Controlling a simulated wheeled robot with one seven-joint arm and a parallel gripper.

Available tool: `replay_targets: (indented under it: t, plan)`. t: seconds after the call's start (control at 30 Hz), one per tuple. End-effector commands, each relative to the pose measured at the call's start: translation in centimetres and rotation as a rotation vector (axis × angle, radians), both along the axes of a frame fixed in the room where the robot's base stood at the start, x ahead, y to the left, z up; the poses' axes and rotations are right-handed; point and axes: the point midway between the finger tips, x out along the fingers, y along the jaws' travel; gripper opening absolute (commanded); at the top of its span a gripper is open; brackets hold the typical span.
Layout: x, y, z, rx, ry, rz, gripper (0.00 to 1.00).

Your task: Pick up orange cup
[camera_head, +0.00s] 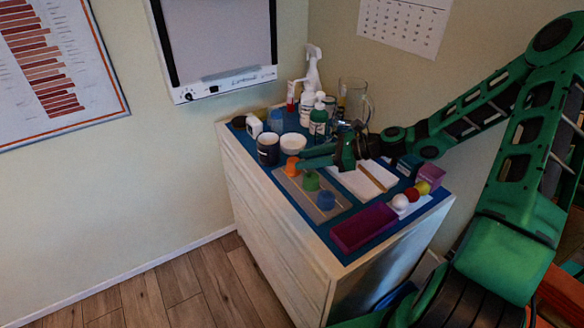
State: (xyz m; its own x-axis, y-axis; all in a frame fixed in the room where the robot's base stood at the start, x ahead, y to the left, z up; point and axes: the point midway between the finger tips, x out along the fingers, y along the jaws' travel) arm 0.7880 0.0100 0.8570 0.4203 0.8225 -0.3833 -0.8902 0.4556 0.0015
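The orange cup (291,168) is small and stands at the back end of a grey mat on the cabinet top. A green cup (311,182) and a blue cup (326,200) stand in a row with it, nearer the front. My gripper (304,161) reaches in from the right, with its green fingers low over the surface and their tips at the right side of the orange cup. The view is too small to show whether the fingers touch the cup or how far apart they are.
A dark mug (268,150), a white bowl (293,144), spray bottle (311,80) and glass pitcher (354,100) crowd the back. A purple tray (363,228), several small balls and white paper (352,183) with a wooden stick lie at the front and right.

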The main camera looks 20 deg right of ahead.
Motion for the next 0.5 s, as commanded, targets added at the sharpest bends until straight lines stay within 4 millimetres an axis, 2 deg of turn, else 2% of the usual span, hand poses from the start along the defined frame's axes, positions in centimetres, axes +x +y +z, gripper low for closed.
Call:
replay_targets:
  t: [0.3,0.5]
  plan:
    - [1.5,3.4,-1.5,0.001,-0.001,0.002,0.37]
    - [1.9,4.0,-1.8,0.0,-0.002,-0.001,0.37]
